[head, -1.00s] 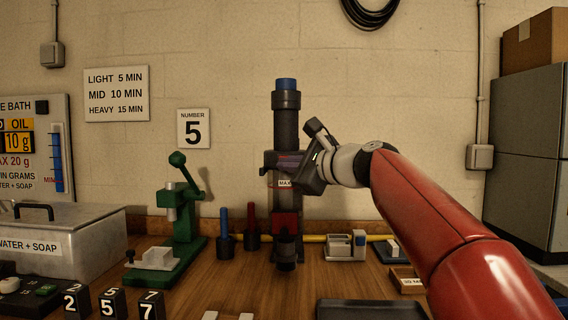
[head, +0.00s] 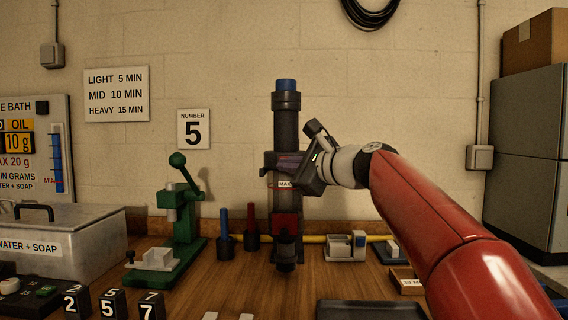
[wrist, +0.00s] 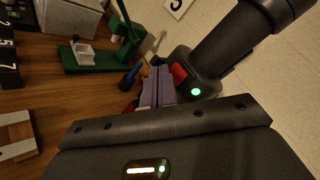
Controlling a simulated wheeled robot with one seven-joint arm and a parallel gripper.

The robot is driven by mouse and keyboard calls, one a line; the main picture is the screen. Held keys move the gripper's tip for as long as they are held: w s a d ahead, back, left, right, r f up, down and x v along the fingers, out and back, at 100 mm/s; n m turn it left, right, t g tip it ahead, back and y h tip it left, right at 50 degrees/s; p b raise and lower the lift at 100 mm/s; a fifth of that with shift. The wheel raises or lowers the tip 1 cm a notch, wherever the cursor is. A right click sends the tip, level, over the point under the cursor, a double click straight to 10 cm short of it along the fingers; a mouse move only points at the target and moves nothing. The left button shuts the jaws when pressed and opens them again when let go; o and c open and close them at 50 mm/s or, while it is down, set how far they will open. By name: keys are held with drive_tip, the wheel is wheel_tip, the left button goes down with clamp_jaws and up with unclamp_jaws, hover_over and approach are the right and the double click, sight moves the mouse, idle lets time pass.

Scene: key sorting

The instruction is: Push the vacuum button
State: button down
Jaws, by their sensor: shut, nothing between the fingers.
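The vacuum (head: 286,125) looks to be the dark upright cylinder with a blue top and a MAX label on its body, standing at the back of the bench. In the wrist view its dark tube (wrist: 232,42) runs to the upper right. A red button-like part (wrist: 179,73) and a lit green lamp (wrist: 196,91) show on its body. My gripper (head: 286,163) is in front of the body, coming from the right. Its purple-grey fingers (wrist: 155,88) are together and empty, close beside the red part. I cannot tell whether they touch it.
A green press (head: 182,215) stands to the left, with blue-handled (head: 225,240) and red-handled (head: 252,235) tools between. A grey bath box (head: 75,255) is farther left. A small white device (head: 345,247) and a dark tray (head: 370,309) are to the right and front.

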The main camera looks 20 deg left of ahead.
drive_tip(key=shift+w+a, duration=0.1)
drive_tip(key=shift+w, duration=0.25)
drive_tip(key=shift+w+a+p, duration=0.1)
drive_tip(key=shift+w+p, duration=0.3)
drive_tip(key=shift+w, duration=0.05)
idle(0.5)
drive_tip(key=shift+s+d+b, duration=0.25)
drive_tip(key=shift+s+b, duration=0.2)
drive_tip(key=shift+s, duration=0.45)
drive_tip(key=shift+s+d+b, duration=0.25)
drive_tip(key=shift+s+b, duration=0.1)
drive_tip(key=shift+s, duration=0.6)
drive_tip(key=shift+s+d+b, duration=0.2)
drive_tip(key=shift+s+b, duration=0.2)
drive_tip(key=shift+s, duration=0.6)
drive_tip(key=shift+s+d+b, duration=0.25)
drive_tip(key=shift+s+b, duration=0.1)
drive_tip(key=shift+s, duration=0.6)
